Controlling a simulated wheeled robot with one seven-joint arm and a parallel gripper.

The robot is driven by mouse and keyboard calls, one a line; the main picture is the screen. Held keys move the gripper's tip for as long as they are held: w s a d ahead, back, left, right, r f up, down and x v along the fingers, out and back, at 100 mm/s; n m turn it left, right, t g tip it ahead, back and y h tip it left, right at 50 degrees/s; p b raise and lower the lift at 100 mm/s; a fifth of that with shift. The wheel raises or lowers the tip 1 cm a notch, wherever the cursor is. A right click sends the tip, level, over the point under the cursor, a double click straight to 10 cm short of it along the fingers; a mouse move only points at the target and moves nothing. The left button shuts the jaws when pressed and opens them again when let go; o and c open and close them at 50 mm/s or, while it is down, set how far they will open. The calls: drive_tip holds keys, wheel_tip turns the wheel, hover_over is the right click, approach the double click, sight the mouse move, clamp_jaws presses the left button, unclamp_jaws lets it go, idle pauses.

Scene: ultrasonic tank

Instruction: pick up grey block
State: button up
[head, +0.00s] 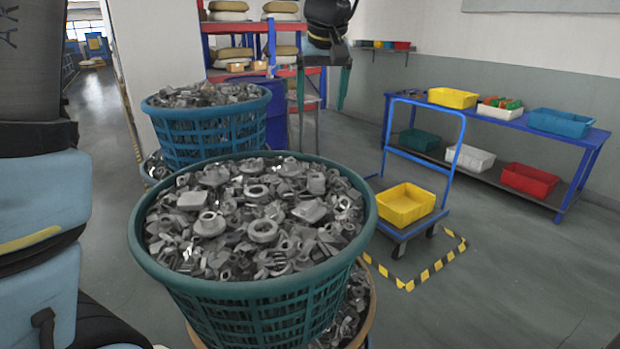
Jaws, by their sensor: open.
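My gripper (320,108) hangs at the top centre, its two greenish fingers pointing down and spread apart with nothing between them. In the picture it is above the far rim of the near teal basket (250,289). That basket is heaped with grey metal parts. A flat, block-like grey piece (192,200) lies on top at the left of the heap. Another squarish grey piece (310,211) lies on the right side. I cannot tell which one is the grey block. The gripper touches neither piece.
A blue basket (205,134) of metal parts stands behind. A trolley with a yellow bin (405,204) stands right, inside striped floor tape. A blue bench (560,130) with several coloured bins is along the wall. Shelves with sacks stand at the back. The right foreground floor is clear.

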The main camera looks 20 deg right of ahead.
drive_tip(key=b, duration=1)
approach(316, 177)
drive_tip(key=p+x, duration=0.1)
drive_tip(key=x, duration=0.2)
drive_tip(key=p+x, duration=0.1)
drive_tip(key=x, duration=0.1)
drive_tip(key=s+p+x, duration=0.1)
drive_tip(key=x, duration=0.2)
drive_tip(key=shift+w+a+f, duration=0.1)
drive_tip(key=shift+a+f, duration=0.15)
drive_tip(key=shift+f, duration=0.25)
drive_tip(key=shift+c, duration=0.3)
clamp_jaws()
